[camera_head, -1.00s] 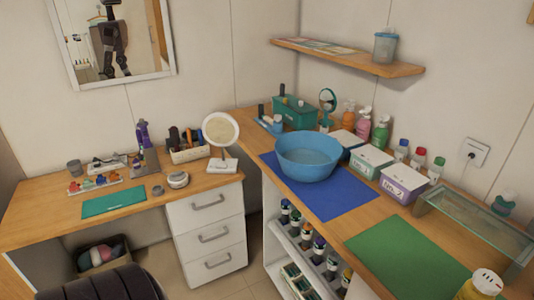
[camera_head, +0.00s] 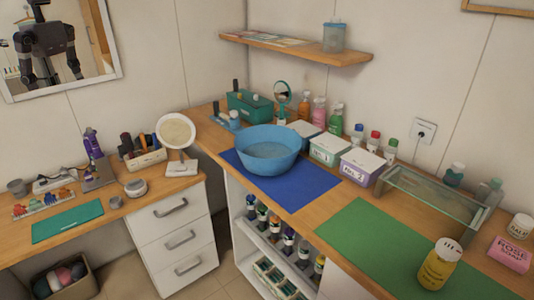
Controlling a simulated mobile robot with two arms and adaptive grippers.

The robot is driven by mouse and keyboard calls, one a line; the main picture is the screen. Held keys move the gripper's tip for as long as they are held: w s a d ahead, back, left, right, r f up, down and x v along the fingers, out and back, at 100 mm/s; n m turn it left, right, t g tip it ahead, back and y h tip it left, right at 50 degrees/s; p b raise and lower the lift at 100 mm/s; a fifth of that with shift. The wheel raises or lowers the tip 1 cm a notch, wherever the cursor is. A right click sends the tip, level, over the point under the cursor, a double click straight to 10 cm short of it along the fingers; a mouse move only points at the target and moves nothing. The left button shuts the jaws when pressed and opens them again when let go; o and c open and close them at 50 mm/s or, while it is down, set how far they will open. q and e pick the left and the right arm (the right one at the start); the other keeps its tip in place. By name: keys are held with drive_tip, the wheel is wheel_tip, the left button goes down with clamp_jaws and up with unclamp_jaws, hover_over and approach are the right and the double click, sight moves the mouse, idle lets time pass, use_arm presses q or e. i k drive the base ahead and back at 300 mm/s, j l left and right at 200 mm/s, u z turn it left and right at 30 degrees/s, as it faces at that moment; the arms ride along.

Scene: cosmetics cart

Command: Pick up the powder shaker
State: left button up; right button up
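A yellow bottle with a white cap pierced by dark holes (camera_head: 438,268), which looks like the powder shaker, stands upright at the lower right on the wooden counter, at the right part of the green mat (camera_head: 367,248). Its label is too small to read. Neither of my grippers is in view. A robot figure shows in the wall mirror (camera_head: 56,40), but its grippers cannot be made out.
Behind are lidded boxes (camera_head: 363,168) and a glass shelf stand (camera_head: 440,196). A pink box (camera_head: 510,254) and a white-capped jar (camera_head: 520,227) stand right of the shaker. The green mat's left part is bare.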

sight(435, 271)
drive_tip(key=z, duration=1.35)
